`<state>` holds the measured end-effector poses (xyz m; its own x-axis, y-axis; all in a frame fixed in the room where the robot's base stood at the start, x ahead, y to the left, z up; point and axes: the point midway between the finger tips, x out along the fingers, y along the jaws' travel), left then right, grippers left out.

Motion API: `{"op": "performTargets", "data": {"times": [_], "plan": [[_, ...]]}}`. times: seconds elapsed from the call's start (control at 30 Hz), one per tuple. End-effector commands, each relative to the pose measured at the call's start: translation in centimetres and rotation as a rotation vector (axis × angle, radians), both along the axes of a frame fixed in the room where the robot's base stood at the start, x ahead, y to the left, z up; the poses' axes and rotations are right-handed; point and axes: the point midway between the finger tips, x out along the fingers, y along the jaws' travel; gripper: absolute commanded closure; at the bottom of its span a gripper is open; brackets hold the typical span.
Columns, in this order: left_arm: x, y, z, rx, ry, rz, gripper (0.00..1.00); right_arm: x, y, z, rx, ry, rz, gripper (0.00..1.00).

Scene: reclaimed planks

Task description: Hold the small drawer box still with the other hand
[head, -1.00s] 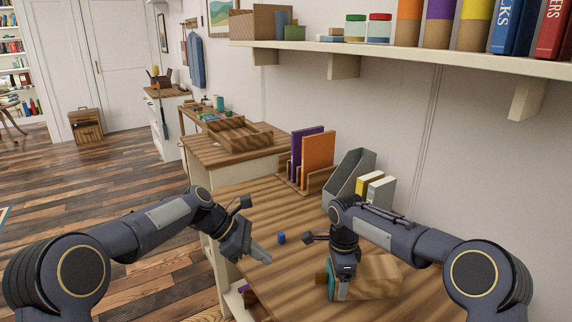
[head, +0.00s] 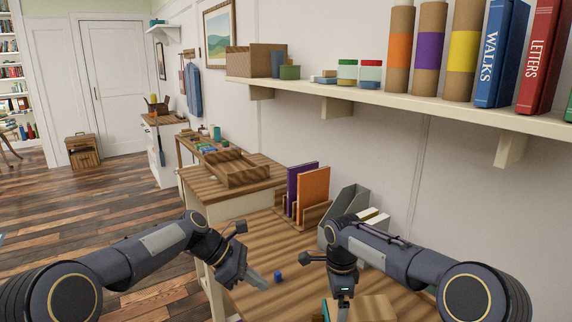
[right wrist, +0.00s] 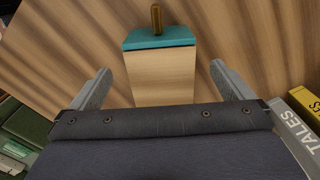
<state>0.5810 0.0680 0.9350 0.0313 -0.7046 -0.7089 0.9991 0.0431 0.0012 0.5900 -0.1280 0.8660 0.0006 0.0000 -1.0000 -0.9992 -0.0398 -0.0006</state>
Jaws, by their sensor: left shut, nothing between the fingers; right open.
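The small drawer box (head: 374,308) is pale wood with a teal front, cut off by the bottom edge of the head view. In the right wrist view the box (right wrist: 162,80) shows its teal front (right wrist: 158,38) and a brass knob (right wrist: 156,18). My right gripper (right wrist: 160,68) is open, with one finger on each side of the box and a visible gap on both sides. My left gripper (head: 257,280) is shut and empty over the desk's left part, apart from the box.
A small blue object (head: 278,277) sits on the desk near my left gripper. A grey file holder (head: 345,205) with pale-spined books and a rack with purple and orange folders (head: 313,187) stand at the back. A loaded shelf (head: 400,98) overhangs the desk.

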Motion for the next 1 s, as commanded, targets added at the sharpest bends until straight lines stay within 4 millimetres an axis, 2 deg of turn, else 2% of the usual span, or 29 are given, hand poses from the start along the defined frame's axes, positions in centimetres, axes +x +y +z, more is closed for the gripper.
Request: {"op": "performTargets", "data": {"times": [0.47, 0.57, 1.0], "plan": [[0.0, 0.0, -0.1, 0.0, 0.0, 0.0, 1.0, 0.0, 0.0, 0.3, -0.001, -0.001, 0.0, 0.0], [0.0, 0.0, -0.1, 0.0, 0.0, 0.0, 1.0, 0.1, 0.1, 1.5, -0.001, -0.004, 0.0, 0.0], [0.0, 0.0, -0.1, 0.0, 0.0, 0.0, 1.0, 0.1, 0.1, 10.1, 0.001, -0.003, 0.0, 0.0]]}}
